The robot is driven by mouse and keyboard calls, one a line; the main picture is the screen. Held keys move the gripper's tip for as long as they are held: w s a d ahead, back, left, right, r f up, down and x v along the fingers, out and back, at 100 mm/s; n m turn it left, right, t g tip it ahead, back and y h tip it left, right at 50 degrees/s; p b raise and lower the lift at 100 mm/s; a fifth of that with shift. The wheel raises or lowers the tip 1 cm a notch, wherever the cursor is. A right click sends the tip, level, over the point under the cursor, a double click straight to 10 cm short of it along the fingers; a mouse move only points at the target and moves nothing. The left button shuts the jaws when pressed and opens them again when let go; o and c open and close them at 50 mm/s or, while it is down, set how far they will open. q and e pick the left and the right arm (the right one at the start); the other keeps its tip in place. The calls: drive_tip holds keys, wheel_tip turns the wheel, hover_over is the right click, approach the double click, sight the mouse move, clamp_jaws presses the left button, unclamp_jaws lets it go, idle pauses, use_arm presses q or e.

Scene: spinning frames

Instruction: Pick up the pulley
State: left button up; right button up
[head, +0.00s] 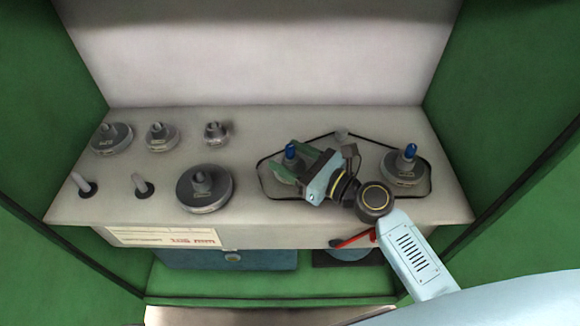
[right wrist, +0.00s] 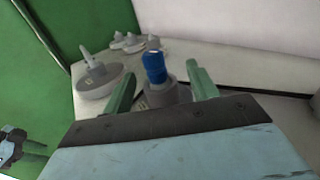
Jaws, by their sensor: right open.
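A grey pulley with a blue-capped shaft (head: 290,151) stands on the shelf, at the left end of a black belt loop. It also shows in the right wrist view (right wrist: 155,67), upright between my fingers. My right gripper (head: 294,162) is open, with one finger on each side of the blue cap. Its fingers (right wrist: 163,76) seem apart from the pulley. Much of the pulley's disc is hidden by the gripper. A second pulley with a blue cap (head: 406,165) stands at the loop's right end. What looks like my left gripper (right wrist: 27,150) shows small at lower left in the wrist view.
Several grey pulleys stand on the left of the shelf, the largest (head: 205,190) near its front. Two bare pegs (head: 84,185) are at the front left. A small grey post (head: 341,135) is at the loop's back. Green walls (head: 505,95) and a white back panel (head: 260,50) enclose the shelf.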

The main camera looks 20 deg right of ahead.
drive_tip(key=shift+w+a, duration=0.1)
drive_tip(key=shift+a, duration=0.05)
drive_tip(key=c, duration=1.2)
drive_tip(key=shift+o, duration=0.2)
drive_tip(key=shift+r, duration=0.25)
